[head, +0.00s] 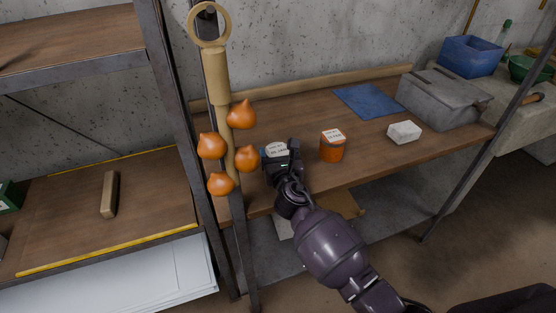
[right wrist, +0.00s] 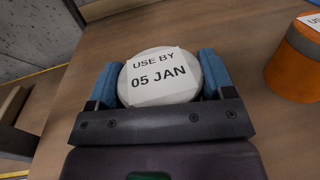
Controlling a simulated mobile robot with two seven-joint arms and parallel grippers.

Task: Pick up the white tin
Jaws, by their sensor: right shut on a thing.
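The white tin (right wrist: 150,72) is round, with a label on top reading "USE BY 05 JAN". In the right wrist view it sits between the two blue fingers of my right gripper (right wrist: 162,85), which touch it on both sides. In the head view the tin's labelled top (head: 275,149) shows at the left part of the table, partly hidden by my right gripper (head: 278,160). I cannot tell whether the tin is clear of the tabletop. My left gripper is not in view.
An orange tin (head: 332,148) with a white label stands to the right, also in the right wrist view (right wrist: 295,65). A white block (head: 404,132), blue cloth (head: 366,101) and grey toolbox (head: 442,97) lie farther right. Onions (head: 212,146) hang beside a metal post at left.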

